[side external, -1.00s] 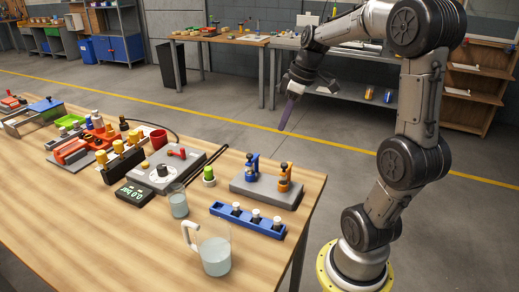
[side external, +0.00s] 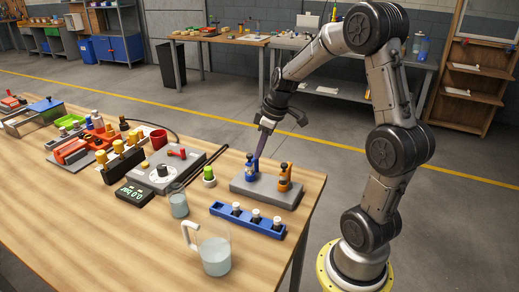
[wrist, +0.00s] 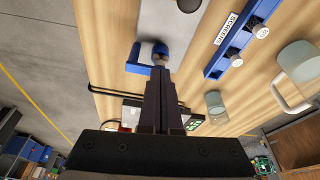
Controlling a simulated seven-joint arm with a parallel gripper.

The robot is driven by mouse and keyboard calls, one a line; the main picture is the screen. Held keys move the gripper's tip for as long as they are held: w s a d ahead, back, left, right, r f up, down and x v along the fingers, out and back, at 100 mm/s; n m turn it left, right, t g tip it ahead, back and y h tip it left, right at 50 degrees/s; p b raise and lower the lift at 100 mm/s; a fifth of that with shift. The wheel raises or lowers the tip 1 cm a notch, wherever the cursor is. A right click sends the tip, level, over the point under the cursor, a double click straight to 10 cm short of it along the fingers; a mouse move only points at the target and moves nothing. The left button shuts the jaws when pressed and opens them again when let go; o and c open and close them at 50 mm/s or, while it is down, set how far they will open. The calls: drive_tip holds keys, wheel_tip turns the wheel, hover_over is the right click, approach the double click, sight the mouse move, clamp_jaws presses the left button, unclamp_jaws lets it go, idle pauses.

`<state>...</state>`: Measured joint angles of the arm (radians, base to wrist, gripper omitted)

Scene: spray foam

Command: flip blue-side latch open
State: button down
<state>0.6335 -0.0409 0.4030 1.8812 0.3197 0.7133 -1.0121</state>
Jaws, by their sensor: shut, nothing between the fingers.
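The blue latch (side external: 249,168) stands upright on the left part of a grey base block (side external: 262,196). An orange latch (side external: 285,178) stands to its right on the same block. My gripper (side external: 257,157) reaches down from above with its long dark fingers together and empty. Its tips are at the upper right of the blue latch. In the wrist view the blue latch (wrist: 136,61) shows just past the fingertips (wrist: 160,72); touching or a small gap, I cannot tell. The fingers hide part of it, and the orange latch is not clear there.
A blue rack (side external: 240,221) with several dark, pale-topped pieces lies in front of the block. A green-capped piece (side external: 209,177) stands to the left. A small glass (side external: 179,204) and a pitcher (side external: 215,256) stand nearer the front. The table's right edge is close to the block.

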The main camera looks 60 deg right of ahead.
drive_tip(key=shift+w+a+m+h, duration=0.25)
drive_tip(key=shift+w+m+h, duration=0.2)
drive_tip(key=shift+m, duration=0.65)
drive_tip(key=shift+w+a+m+h, duration=0.25)
drive_tip(key=shift+w+m, duration=0.3)
drive_tip(key=shift+m, duration=0.65)
drive_tip(key=m, duration=0.2)
drive_tip(key=w+m+h, duration=0.1)
drive_tip(key=shift+w+m+g, duration=0.3)
drive_tip(key=shift+m, duration=0.1)
drive_tip(key=w+m, duration=0.1)
drive_tip(key=m, duration=0.2)
drive_tip(key=w+d+m+g+h, duration=0.1)
drive_tip(key=m, duration=0.1)
drive_tip(key=w+d+m+g, duration=0.1)
drive_tip(key=m, duration=0.2)
drive_tip(key=shift+w+m+h, duration=0.2)
drive_tip(key=shift+m+h, duration=0.1)
drive_tip(key=shift+d+f, duration=0.1)
